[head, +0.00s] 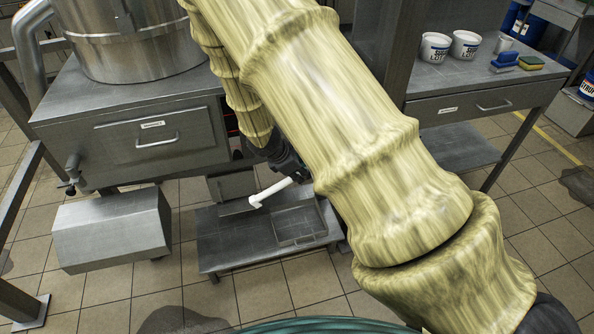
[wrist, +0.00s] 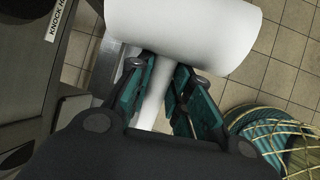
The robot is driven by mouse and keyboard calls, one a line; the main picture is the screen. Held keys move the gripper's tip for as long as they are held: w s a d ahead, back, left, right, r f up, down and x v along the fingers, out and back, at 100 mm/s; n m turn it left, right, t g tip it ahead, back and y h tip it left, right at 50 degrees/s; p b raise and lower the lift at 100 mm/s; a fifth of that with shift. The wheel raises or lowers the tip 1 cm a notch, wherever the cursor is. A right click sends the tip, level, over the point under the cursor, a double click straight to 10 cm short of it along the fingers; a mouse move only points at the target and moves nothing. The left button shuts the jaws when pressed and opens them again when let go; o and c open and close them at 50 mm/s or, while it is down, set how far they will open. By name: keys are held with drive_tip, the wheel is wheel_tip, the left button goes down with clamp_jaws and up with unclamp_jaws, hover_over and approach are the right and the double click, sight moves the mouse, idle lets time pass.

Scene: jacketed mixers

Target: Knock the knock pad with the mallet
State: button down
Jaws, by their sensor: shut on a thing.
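The white mallet (head: 272,191) is held out from my gripper (head: 294,172), its head at the lower left end, above the low metal stand. In the wrist view the mallet's thick white head (wrist: 185,25) lies across the top, beyond the fingertips. My gripper (wrist: 165,75) is shut on the handle, with a teal finger on each side. A label starting "KNOCK H" (wrist: 60,20) shows on a grey surface at the upper left of the wrist view, apart from the mallet head. I cannot make out this label or the pad's outline in the head view.
A low metal stand (head: 225,255) with a shallow tray (head: 299,222) is below the mallet. A steel cabinet with a drawer (head: 155,140) carries a large vessel (head: 135,45). A bench with tubs (head: 465,45) stands at right. A grey sloped box (head: 110,230) is at left.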

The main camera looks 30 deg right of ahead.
drive_tip(key=shift+w+d+f, duration=0.15)
drive_tip(key=shift+w+d, duration=0.1)
drive_tip(key=shift+w, duration=0.05)
drive_tip(key=w+d+p, duration=0.3)
drive_tip(key=w+p, duration=0.1)
drive_tip(key=w, duration=0.6)
drive_tip(key=shift+s+a+b, duration=0.15)
drive_tip(key=shift+s+a, duration=0.1)
drive_tip(key=shift+s, duration=0.5)
drive_tip(key=shift+s+a+b, duration=0.1)
drive_tip(key=shift+s+a, duration=0.1)
drive_tip(key=shift+s, duration=0.5)
drive_tip(key=shift+s+a+b, duration=0.15)
drive_tip(key=shift+s+a, duration=0.1)
drive_tip(key=shift+s, duration=0.5)
drive_tip(key=w+d+p, duration=0.1)
drive_tip(key=w+p, duration=0.1)
drive_tip(key=w, duration=0.3)
drive_tip(key=shift+s+a, duration=0.25)
drive_tip(key=shift+s, duration=1.05)
drive_tip(key=shift+s+a, duration=0.25)
drive_tip(key=shift+s, duration=1)
